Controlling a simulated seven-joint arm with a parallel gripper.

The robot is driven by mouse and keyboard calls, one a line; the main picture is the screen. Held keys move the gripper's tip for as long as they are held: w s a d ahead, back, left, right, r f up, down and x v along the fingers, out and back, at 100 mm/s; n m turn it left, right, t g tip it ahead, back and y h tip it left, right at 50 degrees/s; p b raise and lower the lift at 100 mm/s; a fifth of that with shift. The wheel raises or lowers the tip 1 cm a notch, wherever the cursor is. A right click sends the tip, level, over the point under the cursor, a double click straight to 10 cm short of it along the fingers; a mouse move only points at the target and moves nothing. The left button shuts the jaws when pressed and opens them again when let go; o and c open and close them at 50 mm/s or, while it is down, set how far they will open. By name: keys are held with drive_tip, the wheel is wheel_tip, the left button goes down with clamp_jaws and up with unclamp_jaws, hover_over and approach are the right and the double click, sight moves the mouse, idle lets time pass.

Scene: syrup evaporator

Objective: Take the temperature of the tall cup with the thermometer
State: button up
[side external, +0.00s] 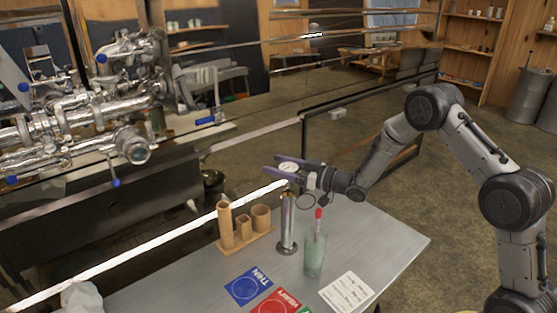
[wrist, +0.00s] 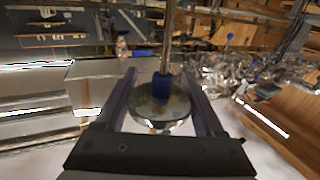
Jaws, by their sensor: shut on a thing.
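The thermometer has a round dial (wrist: 160,112), a blue collar and a thin stem running up the wrist picture. My gripper (wrist: 161,80) is shut on it, with a dark finger at each side of the dial. In the side view the white dial (side external: 288,168) sits between the fingers of my gripper (side external: 268,165). A tall, narrow metal cup (side external: 288,232) on a round foot stands upright on the table, directly below the gripper. A short length of stem shows near its mouth; I cannot tell whether the tip is inside.
A wooden rack with several wooden cups (side external: 242,226) stands left of the metal cup. A greenish glass (side external: 315,255) with a red-topped stick stands close at right. Blue (side external: 248,286) and red (side external: 275,303) cards and a white sheet (side external: 346,292) lie in front. The table's right side is clear.

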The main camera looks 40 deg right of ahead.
drive_tip(key=shift+f, duration=1.6)
idle(6.4)
